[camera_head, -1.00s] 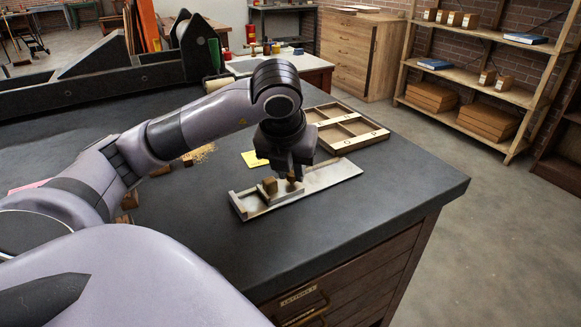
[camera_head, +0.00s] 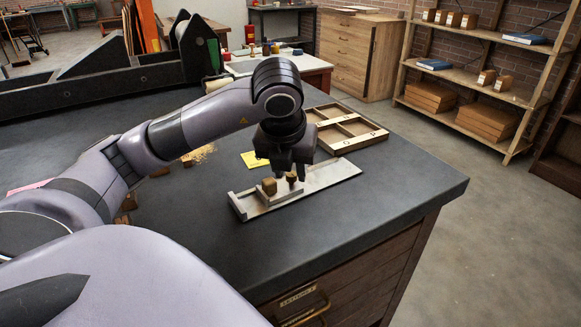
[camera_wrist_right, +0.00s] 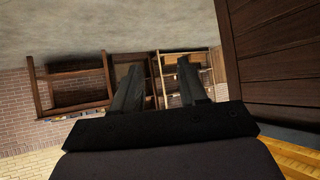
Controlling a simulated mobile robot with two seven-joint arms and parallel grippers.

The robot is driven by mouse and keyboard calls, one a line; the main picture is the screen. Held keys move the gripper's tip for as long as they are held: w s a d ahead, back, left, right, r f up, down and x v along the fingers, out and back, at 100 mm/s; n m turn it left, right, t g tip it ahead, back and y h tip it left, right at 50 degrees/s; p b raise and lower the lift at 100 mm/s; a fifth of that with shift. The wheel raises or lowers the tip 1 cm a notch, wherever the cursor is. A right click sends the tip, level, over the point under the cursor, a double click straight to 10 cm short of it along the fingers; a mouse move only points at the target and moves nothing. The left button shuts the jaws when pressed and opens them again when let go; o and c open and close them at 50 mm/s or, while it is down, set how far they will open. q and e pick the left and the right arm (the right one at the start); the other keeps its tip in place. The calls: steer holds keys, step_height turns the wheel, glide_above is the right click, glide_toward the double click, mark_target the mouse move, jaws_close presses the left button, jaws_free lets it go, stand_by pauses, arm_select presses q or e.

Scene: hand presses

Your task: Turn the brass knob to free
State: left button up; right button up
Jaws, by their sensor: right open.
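A pale metal jig plate (camera_head: 327,178) lies on the dark bench top near its right corner. A brown block (camera_head: 269,186) sits on its left part. A small dark brass knob (camera_head: 291,178) stands to the right of the block. My left gripper (camera_head: 291,174) points down over the knob, with its two fingers apart on either side of it. Whether a finger touches the knob I cannot tell. My right gripper (camera_wrist_right: 158,70) shows in the right wrist view, open and empty, pointing away from the bench.
A wooden compartment tray (camera_head: 345,132) lies behind the plate, and a yellow note (camera_head: 254,160) lies to its left. Small wood blocks and sawdust (camera_head: 200,153) lie farther left. The bench top in front of the plate is clear.

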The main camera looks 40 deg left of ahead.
mark_target(288, 193)
arm_select(q)
steer(key=p+v, duration=0.1)
steer(key=v, duration=0.4)
steer(key=shift+r, duration=0.25)
steer(key=shift+s+d+r+p, duration=0.2)
steer(key=shift+s+r+p, duration=0.15)
steer(key=shift+r+p, duration=0.25)
arm_select(e)
steer(key=shift+s+d+r, duration=0.2)
steer(key=shift+r, duration=0.25)
steer(key=shift+r, duration=0.15)
